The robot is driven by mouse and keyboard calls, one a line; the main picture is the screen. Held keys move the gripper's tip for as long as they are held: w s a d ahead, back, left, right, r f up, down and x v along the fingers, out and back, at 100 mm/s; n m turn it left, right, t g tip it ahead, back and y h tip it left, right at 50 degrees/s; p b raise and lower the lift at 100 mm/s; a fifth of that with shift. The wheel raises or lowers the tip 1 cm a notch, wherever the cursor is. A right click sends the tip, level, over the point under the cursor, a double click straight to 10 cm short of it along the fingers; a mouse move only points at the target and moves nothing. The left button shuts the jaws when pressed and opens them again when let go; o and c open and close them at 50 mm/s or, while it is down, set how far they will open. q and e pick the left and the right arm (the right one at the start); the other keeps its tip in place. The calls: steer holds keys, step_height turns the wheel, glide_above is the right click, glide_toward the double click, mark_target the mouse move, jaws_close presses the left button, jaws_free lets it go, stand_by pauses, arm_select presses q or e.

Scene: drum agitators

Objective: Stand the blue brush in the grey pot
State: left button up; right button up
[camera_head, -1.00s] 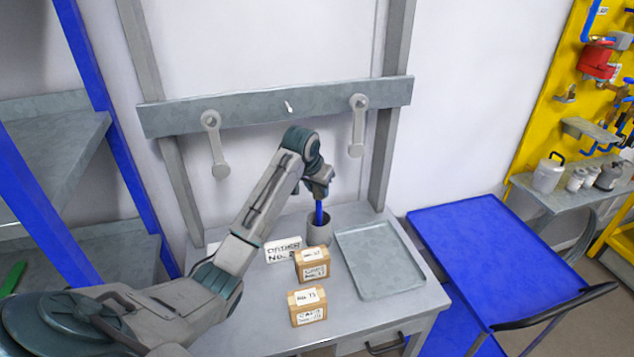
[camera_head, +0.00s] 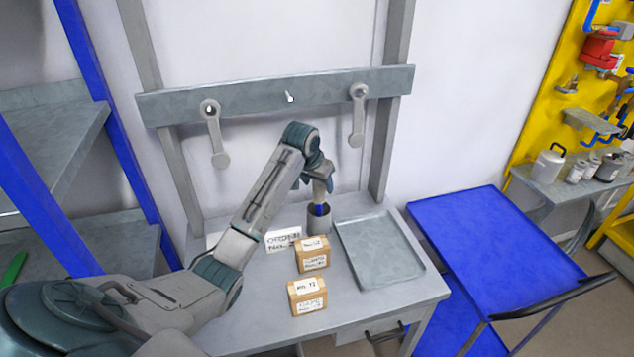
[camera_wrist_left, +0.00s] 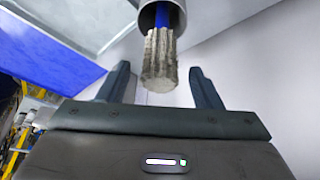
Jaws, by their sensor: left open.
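The blue brush stands in the grey pot (camera_head: 319,219) on the table, bristle end up. In the head view a short length of its blue handle (camera_head: 320,209) shows at the pot's mouth. The left wrist view shows its grey bristles (camera_wrist_left: 159,62) and blue handle, with the handle running into the pot (camera_wrist_left: 150,17). My left gripper (camera_wrist_left: 158,72) is open, its fingers on either side of the bristles with gaps visible. In the head view the left gripper (camera_head: 320,186) is just above the pot. The handle's lower end is hidden inside the pot. My right gripper is out of view.
Two labelled boxes (camera_head: 313,254) (camera_head: 307,295) stand in front of the pot, beside a white label card (camera_head: 283,239). An empty grey tray (camera_head: 380,255) lies to the right. A wall rail (camera_head: 270,99) with two hanging levers is behind. A blue cart (camera_head: 490,240) stands further right.

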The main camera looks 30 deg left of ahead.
arm_select(q)
steer(key=shift+s+r, duration=0.1)
steer(key=shift+r, duration=0.15)
steer(key=b+v, duration=0.3)
steer(key=v, duration=0.7)
steer(key=shift+r, duration=0.15)
steer(key=shift+s, duration=0.1)
stand_by(0.4)
